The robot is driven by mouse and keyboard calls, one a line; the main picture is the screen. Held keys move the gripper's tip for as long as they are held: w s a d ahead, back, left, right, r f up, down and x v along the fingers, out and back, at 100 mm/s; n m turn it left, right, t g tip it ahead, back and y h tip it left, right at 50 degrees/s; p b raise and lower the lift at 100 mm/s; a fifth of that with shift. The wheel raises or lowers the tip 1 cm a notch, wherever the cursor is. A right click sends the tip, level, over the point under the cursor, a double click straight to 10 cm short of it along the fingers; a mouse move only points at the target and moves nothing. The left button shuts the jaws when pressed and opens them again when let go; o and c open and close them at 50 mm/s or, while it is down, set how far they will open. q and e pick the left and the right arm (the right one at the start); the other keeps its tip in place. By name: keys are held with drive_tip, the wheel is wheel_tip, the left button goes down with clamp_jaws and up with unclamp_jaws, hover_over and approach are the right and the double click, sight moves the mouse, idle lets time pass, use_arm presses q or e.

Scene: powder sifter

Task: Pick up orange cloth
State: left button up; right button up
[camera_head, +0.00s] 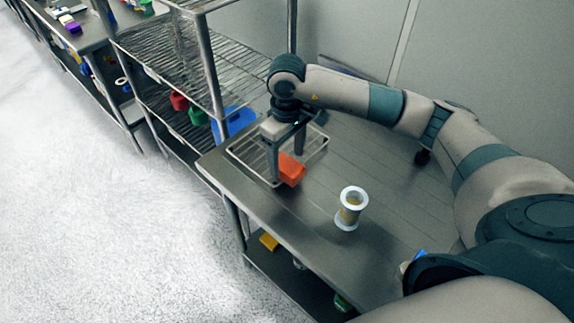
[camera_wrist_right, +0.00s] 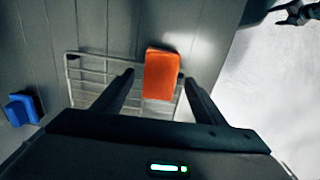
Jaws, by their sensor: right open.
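The orange cloth (camera_head: 291,170) looks like a folded block and lies at the near edge of a wire rack on the metal table. In the right wrist view the cloth (camera_wrist_right: 161,76) shows between and beyond the fingertips, nearer the right finger. My right gripper (camera_head: 287,160) points down over the rack with its fingers apart, one on each side of the cloth in the picture. In the right wrist view the open fingers (camera_wrist_right: 158,80) hold nothing. Whether a finger touches the cloth cannot be told.
The wire rack (camera_head: 318,148) lies on the metal table (camera_head: 380,165). A white spool-shaped sifter (camera_head: 350,208) stands near the table's front edge. A wire shelf unit (camera_head: 215,70) stands close by on the left. A blue object (camera_wrist_right: 22,108) shows at left in the wrist view.

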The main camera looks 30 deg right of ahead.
sight(287, 164)
wheel_tip(287, 164, down, 2)
drive_tip(key=shift+f+p, duration=0.25)
drive_tip(key=shift+p, duration=0.45)
drive_tip(key=shift+f, duration=0.4)
drive_tip(key=c, duration=1.1)
